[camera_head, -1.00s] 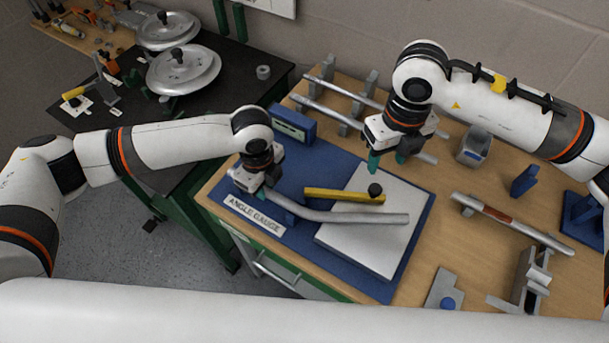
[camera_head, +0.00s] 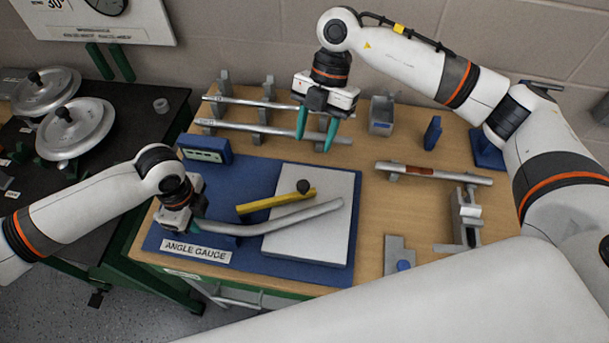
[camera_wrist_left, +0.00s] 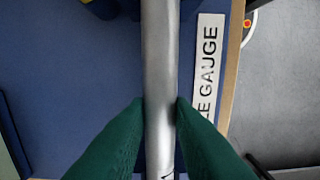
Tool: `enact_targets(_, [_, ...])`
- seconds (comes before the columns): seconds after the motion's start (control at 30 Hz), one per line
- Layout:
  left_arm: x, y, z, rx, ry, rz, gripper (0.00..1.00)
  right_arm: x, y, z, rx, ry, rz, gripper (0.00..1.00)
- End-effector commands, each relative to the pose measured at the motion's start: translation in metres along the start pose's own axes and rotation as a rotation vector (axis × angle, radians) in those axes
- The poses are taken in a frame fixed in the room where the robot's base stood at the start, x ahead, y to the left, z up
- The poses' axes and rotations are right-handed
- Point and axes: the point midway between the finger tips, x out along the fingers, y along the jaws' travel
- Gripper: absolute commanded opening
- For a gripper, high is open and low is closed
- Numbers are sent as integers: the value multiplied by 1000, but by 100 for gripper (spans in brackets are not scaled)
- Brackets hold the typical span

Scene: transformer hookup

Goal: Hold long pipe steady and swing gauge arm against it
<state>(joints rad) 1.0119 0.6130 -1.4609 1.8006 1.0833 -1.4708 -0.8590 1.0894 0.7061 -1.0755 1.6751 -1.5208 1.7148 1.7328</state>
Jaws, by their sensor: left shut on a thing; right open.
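The long pipe (camera_head: 300,216) is grey and bent, and lies across the angle gauge's light plate (camera_head: 335,245). My left gripper (camera_head: 197,222) is shut on the pipe near its left end. In the left wrist view the pipe (camera_wrist_left: 159,60) runs between the green fingertips (camera_wrist_left: 159,105), which touch both its sides. The yellow gauge arm (camera_head: 275,199) with a black knob (camera_head: 303,186) lies on the plate just behind the pipe, at a slight angle to it. My right gripper (camera_head: 315,135) is open and empty, above the bench behind the plate.
The blue gauge base (camera_head: 262,172) carries an "ANGLE GAUGE" label (camera_head: 196,252). Two straight pipes (camera_head: 240,126) rest on grey holders behind. A grey bin (camera_head: 382,115), a pipe with a red-brown band (camera_head: 432,173) and a grey bracket (camera_head: 466,215) stand to the right.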

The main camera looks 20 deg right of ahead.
Motion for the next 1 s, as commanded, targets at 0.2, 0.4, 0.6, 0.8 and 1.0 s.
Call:
enact_targets(0.2, [0, 0, 0, 0, -1, 1, 0, 40, 1, 1, -2, -1, 4, 48])
enact_targets(0.4, [0, 0, 0, 0, -1, 1, 0, 80, 1, 1, -4, -1, 4, 48])
enact_targets(0.6, [0, 0, 0, 0, -1, 1, 0, 105, 1, 0, -5, 1, 2, 48])
enact_targets(0.8, [0, 0, 0, 0, -1, 1, 0, 112, 0, 0, -5, 2, 1, 48])
enact_targets(1.0, [0, 0, 0, 0, -1, 1, 0, 113, 0, 0, -5, 2, 1, 48])
